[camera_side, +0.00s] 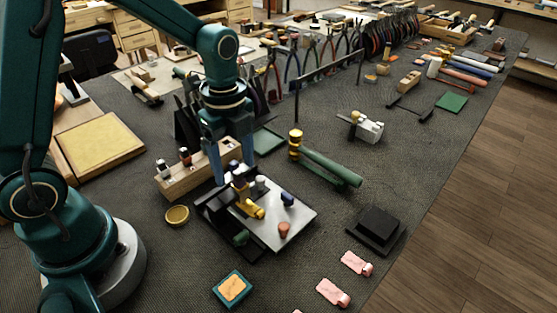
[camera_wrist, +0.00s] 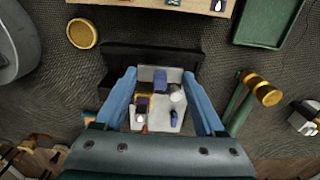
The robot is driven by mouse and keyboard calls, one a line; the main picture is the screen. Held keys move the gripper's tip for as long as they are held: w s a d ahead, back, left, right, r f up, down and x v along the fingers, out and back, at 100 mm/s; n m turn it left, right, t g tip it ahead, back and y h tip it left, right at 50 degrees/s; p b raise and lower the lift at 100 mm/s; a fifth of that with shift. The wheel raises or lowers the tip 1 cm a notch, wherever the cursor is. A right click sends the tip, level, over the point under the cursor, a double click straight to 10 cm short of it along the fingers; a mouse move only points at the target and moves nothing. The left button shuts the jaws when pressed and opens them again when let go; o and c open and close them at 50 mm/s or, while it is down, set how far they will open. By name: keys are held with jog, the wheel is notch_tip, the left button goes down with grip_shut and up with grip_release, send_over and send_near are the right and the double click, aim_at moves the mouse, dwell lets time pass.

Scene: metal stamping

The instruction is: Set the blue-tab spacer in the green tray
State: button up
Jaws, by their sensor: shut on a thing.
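In the side view the spacer is largely lost among fingers and dark parts. The green tray (camera_side: 268,140) lies flat behind the gripper. It also shows at the upper right of the wrist view (camera_wrist: 268,22).
The plate holds another blue piece (camera_side: 287,199), a yellow piece (camera_side: 250,209) and an orange cylinder (camera_side: 284,230).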

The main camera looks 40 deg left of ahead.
jog(key=shift+f, duration=1.65)
jog(key=o, duration=1.5)
jog(key=shift+f, duration=0.1)
jog(key=shift+s, duration=0.1)
notch_tip(320, 180, up, 4)
jog(key=shift+r, duration=0.25)
jog(key=s+r+n+t, duration=0.1)
jog(key=s+r+n, duration=0.2)
jog(key=n, duration=0.2)
jog(key=s+r+n+t, duration=0.2)
jog(key=s+r+n, duration=0.1)
jog(key=n, duration=0.3)
jog(key=s+d+r+n+t, duration=0.1)
jog(key=s+r+n+t, duration=0.1)
jog(key=s+r+n, duration=0.1)
jog(key=shift+s+d+r+n, duration=0.1)
jog(key=shift+s+r+n, duration=0.2)
jog(key=shift+n, duration=0.35)
jog(key=shift+s+r+n, duration=0.1)
jog(key=shift+s+n, duration=0.25)
jog(key=shift+n, duration=0.3)
jog(key=shift+s+n+t, duration=0.2)
jog(key=shift+n+t, duration=0.1)
jog(key=shift+n, duration=0.1)
jog(key=shift+c, duration=0.5)
jog(key=shift+s+n, duration=0.1)
jog(key=shift+n, duration=0.2)
jog(key=c, duration=0.9)
